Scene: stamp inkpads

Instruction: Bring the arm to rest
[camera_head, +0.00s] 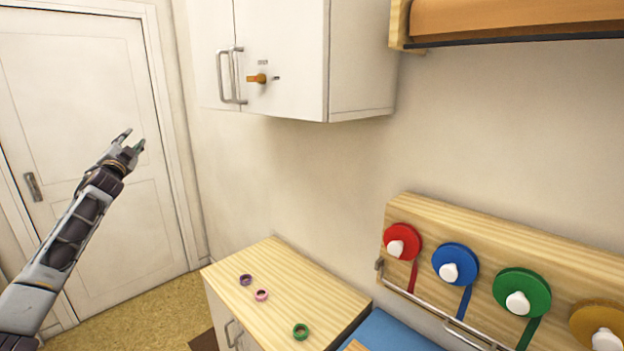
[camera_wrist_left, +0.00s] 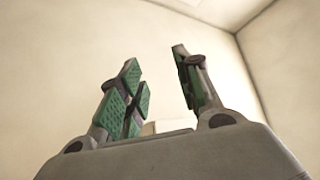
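My left gripper (camera_head: 131,142) is raised in front of the white door in the head view, at the end of my arm coming in from the left. In the left wrist view its fingers (camera_wrist_left: 160,85) stand apart with green pads and nothing between them; behind them are plain wall and ceiling. It touches nothing. My right gripper is in neither view.
A wooden-topped cabinet (camera_head: 262,327) bears a purple ring (camera_head: 245,280), a pink ring (camera_head: 262,296) and a green ring (camera_head: 301,332). Coloured discs with white knobs, such as the red one (camera_head: 402,240), line a wooden panel at right. A white wall cabinet (camera_head: 285,50) hangs above.

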